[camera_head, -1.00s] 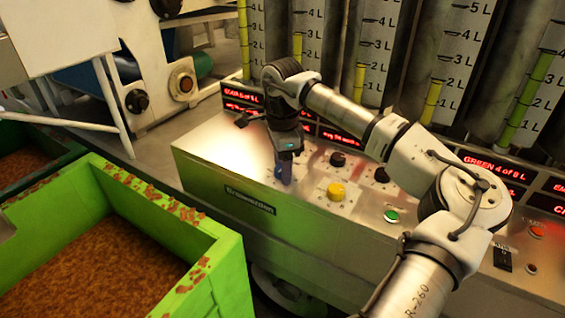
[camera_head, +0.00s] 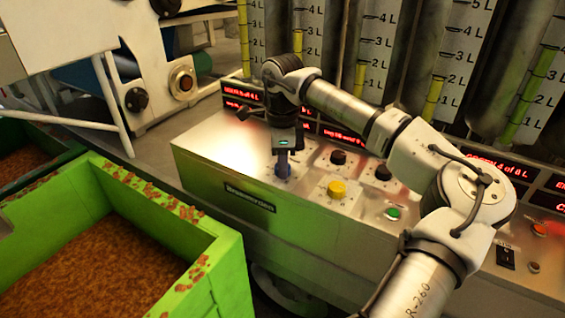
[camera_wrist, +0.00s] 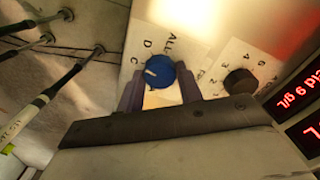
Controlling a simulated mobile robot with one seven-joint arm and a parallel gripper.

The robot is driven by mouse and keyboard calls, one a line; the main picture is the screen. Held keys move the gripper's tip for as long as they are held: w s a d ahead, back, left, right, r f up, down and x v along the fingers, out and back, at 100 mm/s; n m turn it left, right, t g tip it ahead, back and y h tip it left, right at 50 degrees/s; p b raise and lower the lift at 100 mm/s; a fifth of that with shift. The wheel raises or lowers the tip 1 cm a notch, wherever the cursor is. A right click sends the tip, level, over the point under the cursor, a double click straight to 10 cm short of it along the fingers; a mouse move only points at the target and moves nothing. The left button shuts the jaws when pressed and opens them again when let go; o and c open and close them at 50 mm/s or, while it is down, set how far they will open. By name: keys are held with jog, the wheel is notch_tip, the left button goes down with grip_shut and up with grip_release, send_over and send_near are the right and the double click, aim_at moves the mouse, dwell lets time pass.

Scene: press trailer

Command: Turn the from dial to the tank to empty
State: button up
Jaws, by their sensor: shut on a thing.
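The blue dial (camera_head: 282,171) stands at the left end of the control panel's top. In the wrist view the blue dial (camera_wrist: 160,72) has a pale pointer mark towards the left of the picture. Letters D and C and the word ALL are printed around it; which one the pointer meets is hard to tell. My gripper (camera_wrist: 160,84) has a dark finger on each side of the dial and is shut on it. In the head view my gripper (camera_head: 283,158) points down onto the dial and hides part of it.
A yellow dial (camera_head: 337,189), black dials (camera_head: 382,173) and a green button (camera_head: 392,214) sit to the right. Another black dial (camera_wrist: 240,81) is close to my gripper. Graduated tanks (camera_head: 445,60) stand behind red displays. A green bin (camera_head: 215,262) stands front left.

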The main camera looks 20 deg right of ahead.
jog(key=m+b, duration=0.1)
jog(key=m, duration=0.5)
dwell(0.6)
jog(key=o, duration=1)
jog(key=shift+r, duration=0.1)
notch_tip(320, 180, up, 14)
jog(key=shift+b, duration=0.3)
